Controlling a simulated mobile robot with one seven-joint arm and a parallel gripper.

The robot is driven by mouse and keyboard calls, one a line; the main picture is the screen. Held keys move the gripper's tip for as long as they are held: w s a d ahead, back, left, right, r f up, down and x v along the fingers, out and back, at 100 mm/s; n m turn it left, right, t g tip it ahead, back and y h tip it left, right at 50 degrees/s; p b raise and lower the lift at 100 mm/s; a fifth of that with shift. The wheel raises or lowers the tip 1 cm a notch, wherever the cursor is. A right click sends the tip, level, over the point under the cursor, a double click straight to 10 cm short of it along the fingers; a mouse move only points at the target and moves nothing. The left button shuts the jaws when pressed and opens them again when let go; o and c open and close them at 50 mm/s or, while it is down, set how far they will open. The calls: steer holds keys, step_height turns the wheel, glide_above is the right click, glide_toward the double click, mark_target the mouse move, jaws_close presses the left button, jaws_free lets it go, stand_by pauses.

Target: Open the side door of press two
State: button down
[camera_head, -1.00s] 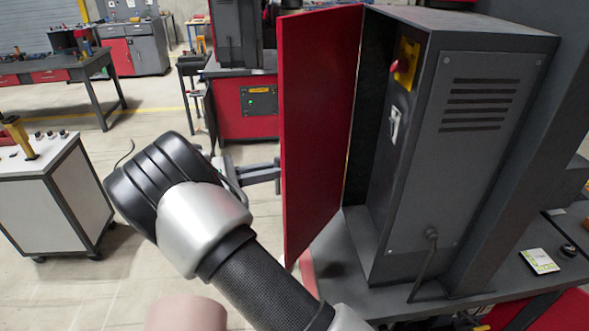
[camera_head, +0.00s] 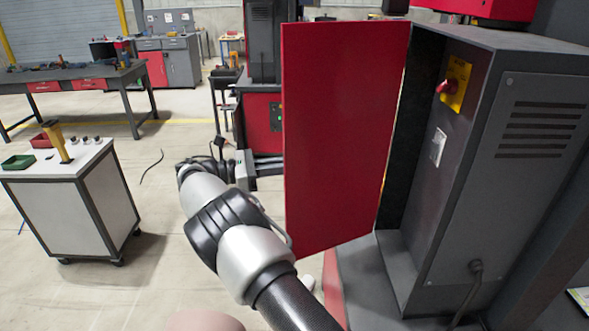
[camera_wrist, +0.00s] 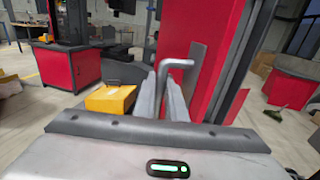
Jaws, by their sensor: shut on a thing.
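The side door (camera_head: 345,130) of the press is a red panel standing wide open at the left of the dark grey cabinet (camera_head: 535,170). It also fills the upper middle of the wrist view (camera_wrist: 199,30). A grey bent handle (camera_wrist: 180,64) shows there in front of the door. My gripper (camera_wrist: 163,98) is shut on this handle, with its fingers on either side. In the head view my gripper (camera_head: 268,166) reaches to the door's left edge, and its fingertips are hidden behind the door.
Inside the opening are a red knob on a yellow plate (camera_head: 455,84) and a white switch (camera_head: 438,147). A white cart (camera_head: 70,200) stands at the left, with open floor between it and the door. A yellow block (camera_wrist: 112,99) shows in the wrist view.

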steer(key=shift+w, duration=0.1)
steer(key=c, duration=2.1)
jaws_free()
steer(key=shift+r, duration=0.1)
